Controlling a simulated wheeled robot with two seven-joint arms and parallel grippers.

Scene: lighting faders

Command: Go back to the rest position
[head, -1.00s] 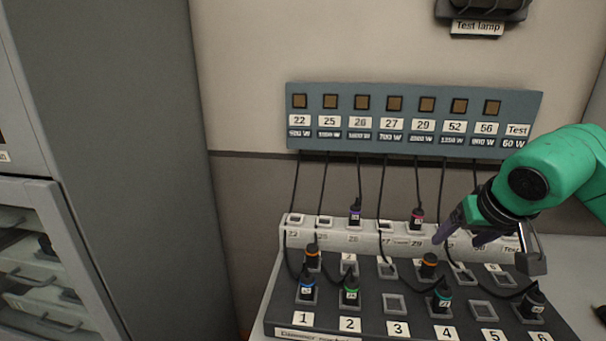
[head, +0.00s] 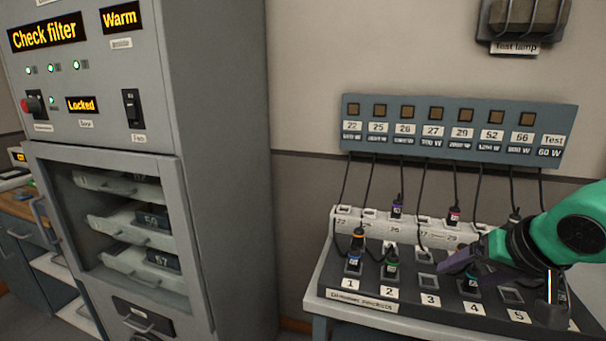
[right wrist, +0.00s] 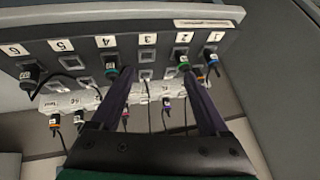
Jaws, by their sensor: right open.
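My right gripper (head: 470,264) reaches in from the right in the head view, over the sloped dark patch panel (head: 412,303). Its purple fingers are spread apart with nothing between them, as the right wrist view (right wrist: 160,100) also shows. Several plugs with coloured bands stand in the panel, such as a blue one (head: 353,262) above label 1 and a green one (head: 391,266) above label 2. Part of the panel's right side is hidden behind my gripper and arm. My left gripper is not in view.
A blue-grey board (head: 455,137) with numbered labels hangs on the wall, with cables running down from it. A grey cabinet (head: 222,190) with drawers and a lit "Check filter" display stands left. A test lamp (head: 525,22) is mounted upper right.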

